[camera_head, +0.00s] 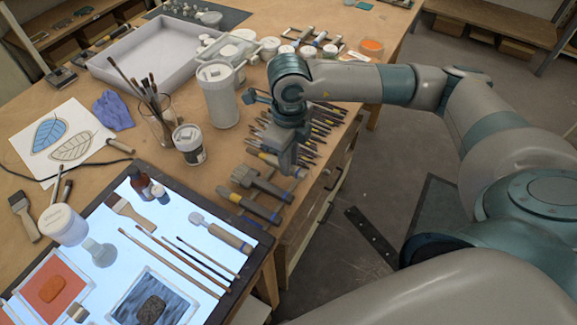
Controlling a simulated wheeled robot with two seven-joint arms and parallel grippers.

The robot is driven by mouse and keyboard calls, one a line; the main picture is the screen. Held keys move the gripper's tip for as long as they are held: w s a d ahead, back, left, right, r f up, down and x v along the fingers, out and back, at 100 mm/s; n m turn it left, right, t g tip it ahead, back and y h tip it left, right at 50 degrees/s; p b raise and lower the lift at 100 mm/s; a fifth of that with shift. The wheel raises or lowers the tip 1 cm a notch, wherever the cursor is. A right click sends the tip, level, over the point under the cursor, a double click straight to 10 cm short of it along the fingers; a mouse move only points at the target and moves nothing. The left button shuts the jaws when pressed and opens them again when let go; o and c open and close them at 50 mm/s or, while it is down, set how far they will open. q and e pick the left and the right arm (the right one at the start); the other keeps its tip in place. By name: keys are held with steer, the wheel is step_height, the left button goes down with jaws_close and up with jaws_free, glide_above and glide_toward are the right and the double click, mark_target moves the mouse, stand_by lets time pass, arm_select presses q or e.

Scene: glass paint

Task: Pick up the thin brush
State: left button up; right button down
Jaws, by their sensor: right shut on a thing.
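My right gripper (287,168) points down over the row of thin tools (318,128) near the table's right edge. It is shut on a slim dark-handled tool, which seems to be the thin brush (262,157); part of its handle shows left of the fingers. The fingers and wrist hide the rest, and I cannot tell whether it is clear of the table. Other thin brushes (205,258) lie side by side on the lit panel at the front. My left gripper is not in view.
A white canister (217,95), a jar of brushes (160,122) and a lidded tin (189,144) stand left of my gripper. Wide brushes (256,190) lie just in front of it. A lit panel (125,222) holds glass pieces and bottles. Floor lies right of the table edge.

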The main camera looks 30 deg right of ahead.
steer(key=shift+s+d+r+b, duration=0.1)
steer(key=shift+s+r+b, duration=0.05)
steer(key=shift+r+b, duration=0.35)
steer(key=shift+s+d+r+b, duration=0.15)
steer(key=shift+r+b, duration=0.1)
steer(key=shift+r, duration=0.35)
arm_select(q)
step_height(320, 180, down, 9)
steer(key=b, duration=0.7)
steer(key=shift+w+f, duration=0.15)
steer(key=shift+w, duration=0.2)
arm_select(e)
steer(key=s+d+r, duration=0.5)
steer(key=s+r, duration=0.2)
steer(key=s, duration=0.2)
steer(key=shift+s, duration=0.35)
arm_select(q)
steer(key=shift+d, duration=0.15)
arm_select(e)
steer(key=shift+f, duration=0.1)
